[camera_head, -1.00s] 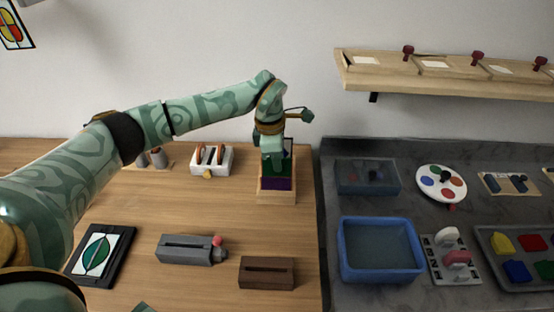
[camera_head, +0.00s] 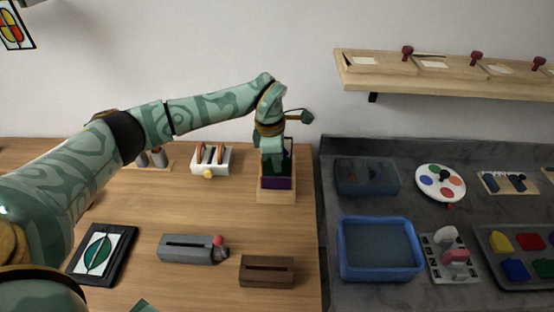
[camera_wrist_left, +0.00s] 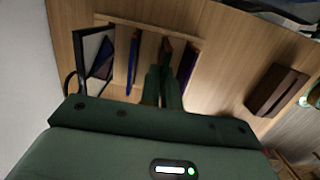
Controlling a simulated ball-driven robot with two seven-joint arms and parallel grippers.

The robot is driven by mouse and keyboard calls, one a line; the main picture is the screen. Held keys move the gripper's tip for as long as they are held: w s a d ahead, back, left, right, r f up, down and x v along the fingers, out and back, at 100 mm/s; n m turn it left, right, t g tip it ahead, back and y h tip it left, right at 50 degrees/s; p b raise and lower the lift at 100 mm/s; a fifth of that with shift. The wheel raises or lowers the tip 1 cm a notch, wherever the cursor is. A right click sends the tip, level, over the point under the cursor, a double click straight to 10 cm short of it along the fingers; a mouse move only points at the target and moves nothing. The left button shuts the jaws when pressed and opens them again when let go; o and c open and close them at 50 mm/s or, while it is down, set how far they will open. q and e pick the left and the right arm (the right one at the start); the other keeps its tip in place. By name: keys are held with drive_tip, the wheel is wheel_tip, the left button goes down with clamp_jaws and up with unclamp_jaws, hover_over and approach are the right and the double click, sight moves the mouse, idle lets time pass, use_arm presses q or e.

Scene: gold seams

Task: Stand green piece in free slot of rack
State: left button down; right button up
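The wooden rack (camera_head: 277,197) stands near the right edge of the wooden table, with a purple piece (camera_head: 278,184) low at its front. My left gripper (camera_head: 271,172) points down into the rack. Its fingers (camera_wrist_left: 163,88) are close together on the thin green piece (camera_head: 285,163), which shows dark beside them and is mostly hidden. The slot below is hidden by the gripper, so I cannot tell how deep the piece sits. My right gripper is out of view.
A white rack (camera_head: 225,163) stands left of the rack. A grey slotted block (camera_head: 186,248) and a brown slotted block (camera_head: 266,271) lie in front. A blue bin (camera_head: 381,272) stands on the dark counter at right. A shelf (camera_head: 450,82) hangs above.

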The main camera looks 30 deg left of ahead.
use_arm(q)
drive_tip(key=shift+f, duration=0.4)
idle(0.6)
drive_tip(key=shift+f+b, duration=0.3)
drive_tip(key=shift+f, duration=0.85)
idle(0.9)
drive_tip(key=c, duration=1.1)
unclamp_jaws()
drive_tip(key=shift+r+p, duration=0.15)
drive_tip(key=shift+p, duration=0.2)
drive_tip(key=shift+r+p, duration=2.6)
drive_tip(key=shift+r, duration=0.8)
